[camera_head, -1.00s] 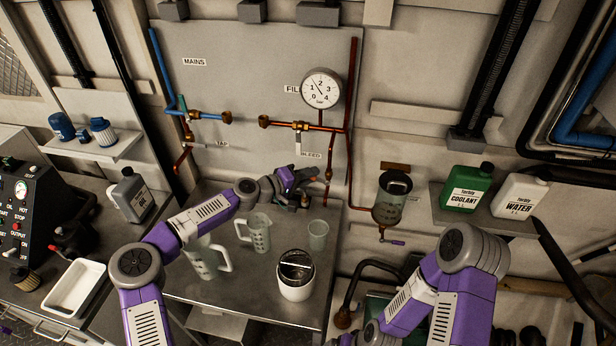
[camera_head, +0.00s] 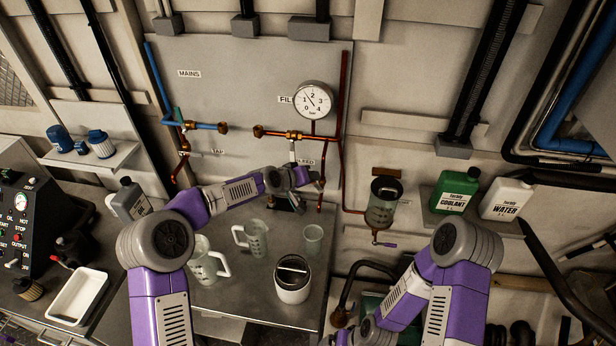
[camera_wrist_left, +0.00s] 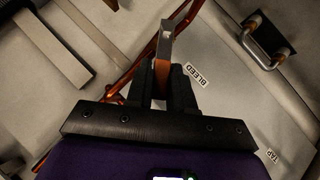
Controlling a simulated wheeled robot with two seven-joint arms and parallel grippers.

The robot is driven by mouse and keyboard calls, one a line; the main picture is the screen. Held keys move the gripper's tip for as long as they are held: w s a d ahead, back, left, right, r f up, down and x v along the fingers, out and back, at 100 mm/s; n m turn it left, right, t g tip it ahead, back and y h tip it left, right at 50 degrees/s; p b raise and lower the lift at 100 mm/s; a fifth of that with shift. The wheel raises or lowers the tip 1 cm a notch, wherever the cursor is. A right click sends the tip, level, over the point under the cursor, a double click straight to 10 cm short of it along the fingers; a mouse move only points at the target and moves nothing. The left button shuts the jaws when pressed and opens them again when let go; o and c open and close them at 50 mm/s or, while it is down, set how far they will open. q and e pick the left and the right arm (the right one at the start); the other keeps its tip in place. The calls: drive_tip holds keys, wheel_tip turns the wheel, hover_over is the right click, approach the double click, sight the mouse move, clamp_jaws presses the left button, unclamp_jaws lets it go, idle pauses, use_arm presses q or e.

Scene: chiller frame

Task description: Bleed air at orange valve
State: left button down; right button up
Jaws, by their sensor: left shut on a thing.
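The bleed valve's lever hangs below a brass valve (camera_head: 293,135) on the copper pipe, beside the BLEED label (camera_wrist_left: 199,75). In the left wrist view the lever (camera_wrist_left: 165,45) is a flat grey metal strip with an orange part (camera_wrist_left: 162,72) close to my fingers. My left gripper (camera_head: 302,176) is shut on this lever, its fingers (camera_wrist_left: 167,92) either side of it. In the head view the gripper partly covers the BLEED label. The round pressure gauge (camera_head: 313,100) sits above the valve, its needle pointing to the upper left. My right arm shows, but its gripper is hidden.
A clear cylinder (camera_head: 381,205) hangs right of the pipes. Coolant (camera_head: 453,192) and water (camera_head: 506,199) bottles stand on a shelf.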

idle(0.4)
use_arm(q)
drive_tip(key=c, duration=1.1)
unclamp_jaws()
drive_tip(key=shift+d, duration=0.1)
drive_tip(key=shift+o, duration=0.2)
drive_tip(key=b+v, duration=0.1)
drive_tip(key=v, duration=0.6)
drive_tip(key=shift+s+r+b, duration=0.15)
drive_tip(key=shift+s+b, duration=0.05)
drive_tip(key=shift+b, duration=0.1)
